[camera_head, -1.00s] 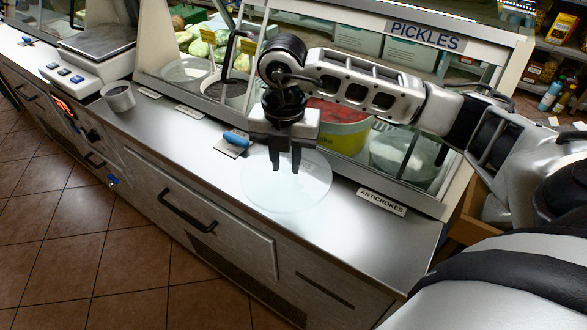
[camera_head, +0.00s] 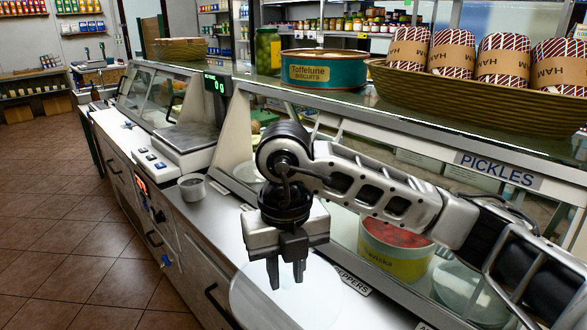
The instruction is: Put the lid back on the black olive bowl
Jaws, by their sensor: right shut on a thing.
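A round translucent lid (camera_head: 322,298) hangs flat over the steel counter, its near edge cut off by the bottom of the picture. My right gripper (camera_head: 287,283) points down and is shut on the lid near its middle. The black olive bowl cannot be made out; my right arm and gripper cover part of the glass case where bowls stand. A pale bowl (camera_head: 247,173) shows behind the glass, left of my arm. My left gripper is not in view.
A yellow-green tub with red contents (camera_head: 392,262) and a clear bowl (camera_head: 462,292) stand behind the glass, right of the gripper. A grey cup (camera_head: 192,188) and a scale (camera_head: 178,145) stand on the counter (camera_head: 200,222). A glass shelf holds a tin (camera_head: 323,72) and a ham basket (camera_head: 480,95).

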